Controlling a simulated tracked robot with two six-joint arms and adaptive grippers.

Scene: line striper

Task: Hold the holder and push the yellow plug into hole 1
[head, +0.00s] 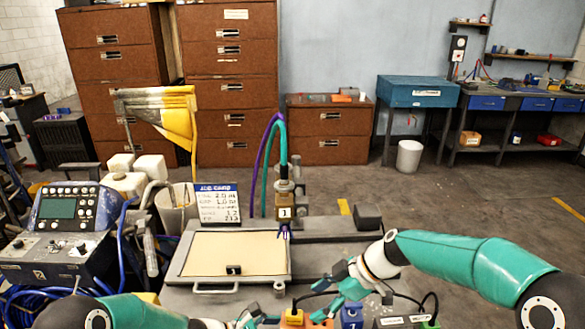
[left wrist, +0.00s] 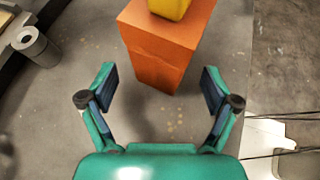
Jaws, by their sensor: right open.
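An orange block (head: 292,319) stands at the bottom centre of the head view, with a yellow piece on top and a black cable close by. In the left wrist view the orange block (left wrist: 160,50) lies ahead, with the yellow piece (left wrist: 172,8) at its top edge. My left gripper (left wrist: 158,86) is open, its fingers on either side of the block's near end, with gaps. My right gripper (head: 318,296) is open, just above and right of the orange block. A blue block (head: 352,316) with a white number stands to the right. I cannot make out hole 1.
A framed tan panel (head: 235,255) with a handle lies left of centre. Behind it stand a blue-and-white sign (head: 217,203) and a fitting marked 1 (head: 284,212) with purple and green hoses. A control box (head: 62,225) stands at left. A dark labelled box (head: 402,321) is at lower right.

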